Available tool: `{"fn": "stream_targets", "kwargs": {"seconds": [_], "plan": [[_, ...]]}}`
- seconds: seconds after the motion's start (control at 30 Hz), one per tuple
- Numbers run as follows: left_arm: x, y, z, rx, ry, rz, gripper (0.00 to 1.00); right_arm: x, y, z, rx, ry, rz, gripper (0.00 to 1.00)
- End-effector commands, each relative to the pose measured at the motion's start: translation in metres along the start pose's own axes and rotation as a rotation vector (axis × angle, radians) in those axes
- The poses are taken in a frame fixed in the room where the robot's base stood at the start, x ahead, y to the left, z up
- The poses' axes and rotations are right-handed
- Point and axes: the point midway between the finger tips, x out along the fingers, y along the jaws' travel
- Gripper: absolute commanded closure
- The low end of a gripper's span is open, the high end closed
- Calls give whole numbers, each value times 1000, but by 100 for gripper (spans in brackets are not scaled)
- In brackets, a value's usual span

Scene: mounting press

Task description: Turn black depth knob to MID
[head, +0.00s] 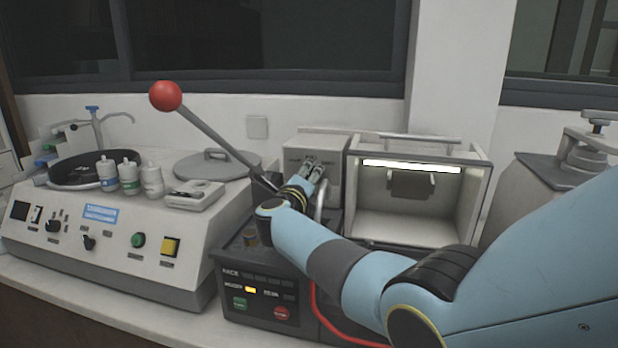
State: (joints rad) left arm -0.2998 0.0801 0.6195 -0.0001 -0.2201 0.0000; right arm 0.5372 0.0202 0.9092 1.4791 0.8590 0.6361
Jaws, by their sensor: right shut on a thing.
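My right gripper (314,170) reaches in from the right and is at the front face of a light grey box (330,148), just under small printed labels. It is shut on what appears to be the black depth knob. The fingers cover the knob, so its pointer and setting cannot be read. The labels are too small to read. My left gripper is not in view.
A lever with a red ball (165,96) slants up to the left of my gripper. An open lit chamber (415,205) stands to the right. Below are a dark control panel (262,290) and a red cable (318,312). A polishing machine (110,255) with bottles fills the left.

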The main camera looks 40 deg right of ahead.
Motion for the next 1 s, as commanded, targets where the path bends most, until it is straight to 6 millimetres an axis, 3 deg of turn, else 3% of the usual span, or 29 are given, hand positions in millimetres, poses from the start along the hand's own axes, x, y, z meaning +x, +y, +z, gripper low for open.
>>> {"fn": "stream_targets", "kwargs": {"seconds": [0.07, 0.1, 0.23, 0.57, 1.0], "plan": [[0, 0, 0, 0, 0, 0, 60, 0, 0, 1, 1, -2, 1, 96], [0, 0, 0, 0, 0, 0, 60, 0, 0, 1, 1, -2, 1, 59], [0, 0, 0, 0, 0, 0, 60, 0, 0, 1, 1, -1, 1, 42], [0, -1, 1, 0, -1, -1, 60, -4, 1, 0, 1, -1, 2, 41], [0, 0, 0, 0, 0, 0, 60, -70, 1, 1, 3, -1, 3, 41]]}}
